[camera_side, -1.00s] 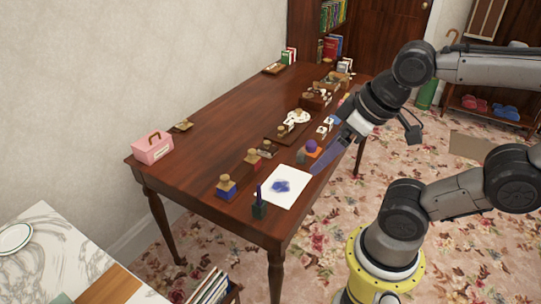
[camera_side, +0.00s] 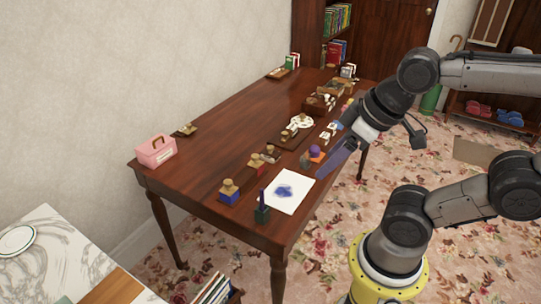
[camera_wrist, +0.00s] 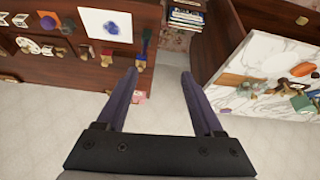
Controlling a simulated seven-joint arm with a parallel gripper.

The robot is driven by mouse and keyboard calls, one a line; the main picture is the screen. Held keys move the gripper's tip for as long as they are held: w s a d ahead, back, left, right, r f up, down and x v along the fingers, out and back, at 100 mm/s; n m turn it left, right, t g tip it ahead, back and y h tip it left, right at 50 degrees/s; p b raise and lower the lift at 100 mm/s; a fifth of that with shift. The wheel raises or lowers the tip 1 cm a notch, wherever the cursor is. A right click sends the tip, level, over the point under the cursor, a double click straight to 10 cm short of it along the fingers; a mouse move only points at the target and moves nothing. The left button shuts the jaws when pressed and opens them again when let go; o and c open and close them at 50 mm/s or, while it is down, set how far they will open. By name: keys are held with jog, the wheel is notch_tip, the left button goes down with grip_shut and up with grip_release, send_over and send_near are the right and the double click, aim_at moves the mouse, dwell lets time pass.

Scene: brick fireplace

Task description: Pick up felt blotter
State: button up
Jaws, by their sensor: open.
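A white sheet with a blue blot (camera_side: 297,200) lies flat near the front right corner of the dark wooden table. It also shows at the top of the wrist view (camera_wrist: 92,20). Several wooden-knobbed pieces stand nearby, one on a blue base (camera_side: 229,194) and one on a red base (camera_side: 256,165). Another knobbed piece (camera_side: 186,130) lies alone near the wall. I cannot tell for sure which thing is the felt blotter. My gripper (camera_side: 320,176) is open and empty, in the air by the table's right edge near the sheet. Both fingers show apart in the wrist view (camera_wrist: 160,75).
A dark green holder with a pen (camera_side: 262,214) stands beside the sheet. A purple ball on an orange base (camera_side: 315,154) is close to my gripper. A pink box (camera_side: 156,151) is at the left end. The table's middle left is clear.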

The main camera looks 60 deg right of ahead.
jog(key=w+d+r+n, duration=0.3)
jog(key=w+r+n, duration=0.85)
jog(key=n, duration=0.25)
jog(key=w+d+r+n, duration=0.1)
jog(key=w+d+n, duration=0.2)
jog(key=w, duration=0.3)
jog(key=n+g, duration=0.3)
jog(key=g, duration=0.3)
send_over(271, 147)
jog(key=d, duration=0.1)
jog(key=f, duration=3.3)
jog(key=shift+w+d+f, duration=0.1)
jog(key=shift+w+f, duration=0.2)
jog(key=shift+w, duration=0.05)
jog(key=shift+s+a+f, duration=0.1)
jog(key=shift+a+f, duration=0.1)
jog(key=shift+f, duration=0.85)
jog(key=shift+s+a+f, duration=0.1)
jog(key=shift+a+f, duration=0.05)
jog(key=shift+f, duration=0.9)
jog(key=shift+a+f, duration=0.2)
jog(key=shift+f, duration=0.85)
